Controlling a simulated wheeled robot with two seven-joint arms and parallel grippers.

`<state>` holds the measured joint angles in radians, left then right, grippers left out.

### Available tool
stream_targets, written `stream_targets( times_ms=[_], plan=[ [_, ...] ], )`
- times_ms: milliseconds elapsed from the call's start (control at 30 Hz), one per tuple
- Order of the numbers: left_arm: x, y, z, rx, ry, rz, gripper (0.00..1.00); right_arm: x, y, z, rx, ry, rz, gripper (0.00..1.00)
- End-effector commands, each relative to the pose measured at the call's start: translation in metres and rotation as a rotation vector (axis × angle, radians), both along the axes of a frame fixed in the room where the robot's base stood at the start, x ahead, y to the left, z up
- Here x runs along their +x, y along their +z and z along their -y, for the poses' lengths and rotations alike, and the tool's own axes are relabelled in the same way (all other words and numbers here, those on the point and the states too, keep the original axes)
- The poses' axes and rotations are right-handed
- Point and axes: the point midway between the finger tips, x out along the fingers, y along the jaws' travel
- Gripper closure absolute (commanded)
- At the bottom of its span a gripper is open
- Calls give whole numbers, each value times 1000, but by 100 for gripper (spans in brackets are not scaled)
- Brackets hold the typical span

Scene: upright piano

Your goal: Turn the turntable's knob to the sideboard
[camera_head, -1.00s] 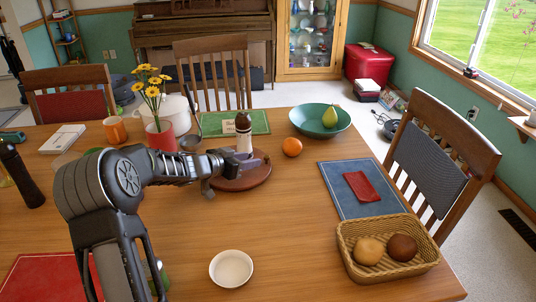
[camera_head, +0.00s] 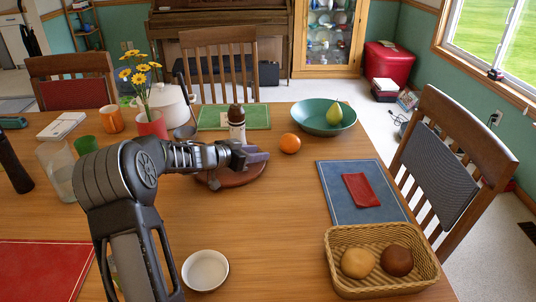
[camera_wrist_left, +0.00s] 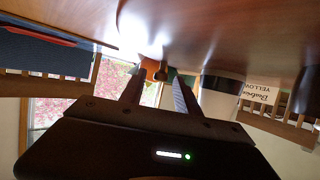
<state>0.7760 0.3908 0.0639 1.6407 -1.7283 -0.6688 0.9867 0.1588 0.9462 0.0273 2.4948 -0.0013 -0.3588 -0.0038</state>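The turntable (camera_head: 234,179) is a round reddish-brown wooden disc on the table, partly covered by my left arm. A bottle (camera_head: 237,118) with a dark cap and pale label stands at its far side. My left gripper (camera_head: 258,158) is over the turntable's right side. In the left wrist view the turntable's surface (camera_wrist_left: 210,30) fills the top. My two fingers (camera_wrist_left: 158,88) are apart there, and a small brown knob (camera_wrist_left: 151,67) shows near their tips, apparently between them; contact cannot be told. My right gripper is out of view. I cannot make out a sideboard.
An orange (camera_head: 290,143) and a green bowl (camera_head: 322,118) with a pear are right of the turntable. A flower vase (camera_head: 151,125) and a glass (camera_head: 56,170) stand left. A white bowl (camera_head: 205,270) and a bread basket (camera_head: 375,285) are nearer. The table middle is clear.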

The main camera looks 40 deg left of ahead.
Motion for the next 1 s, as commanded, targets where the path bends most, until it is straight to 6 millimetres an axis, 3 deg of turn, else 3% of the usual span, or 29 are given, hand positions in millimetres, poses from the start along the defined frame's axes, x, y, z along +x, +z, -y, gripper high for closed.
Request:
stream_targets(
  times_ms=[333,800,1000],
  plan=[
    [-1,-1,-2,0,1,0,62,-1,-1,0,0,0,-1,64],
    [-1,-1,-2,0,1,0,99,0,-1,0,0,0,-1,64],
    [-1,-1,-2,0,1,0,100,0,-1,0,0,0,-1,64]
  ],
)
